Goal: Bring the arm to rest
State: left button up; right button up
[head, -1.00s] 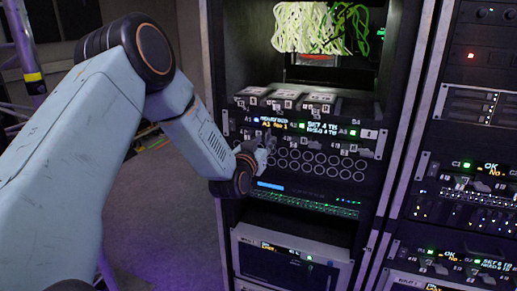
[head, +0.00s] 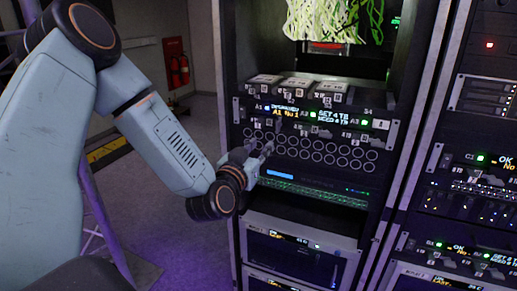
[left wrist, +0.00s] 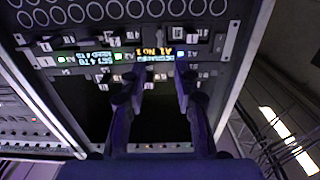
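My left arm comes in from the left in the head view. Its gripper (head: 260,152) is in front of the rack's panel of round holes (head: 318,152), below the lit display strip (head: 292,112). In the left wrist view the two dark fingers (left wrist: 157,80) stand apart with nothing held between them. The display strip also shows there upside down (left wrist: 97,57), beyond the fingertips. I cannot tell whether the fingers touch the panel. My right gripper is in neither view.
Three grey modules (head: 299,84) sit on a shelf above the strip, with green and white cables (head: 335,20) hanging above. Another rack (head: 480,170) stands at the right. A red fire extinguisher (head: 179,71) hangs on the back wall. Open floor (head: 175,230) lies left of the rack.

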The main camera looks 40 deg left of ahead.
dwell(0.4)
pick_arm(q)
jog(key=s+d+f+g+h+b, duration=0.2)
jog(key=s+d+f+g, duration=0.15)
jog(key=f, duration=0.55)
jog(key=s+d+f+g+h+b, duration=0.1)
jog(key=s+d+f+g, duration=0.3)
jog(key=f, duration=0.4)
jog(key=s+d+f+g+h+b, duration=0.2)
jog(key=s+d+f, duration=0.25)
jog(key=f, duration=0.45)
jog(key=s+d+f+m+g+b, duration=0.2)
jog(key=s+f+g+b, duration=0.6)
jog(key=s+f, duration=1.2)
jog(key=s+d, duration=0.1)
jog(key=s, duration=0.3)
jog(key=shift+s+d+f+y, duration=0.25)
jog(key=shift+f+y, duration=0.05)
jog(key=shift+f, duration=0.05)
jog(key=shift+w, duration=0.1)
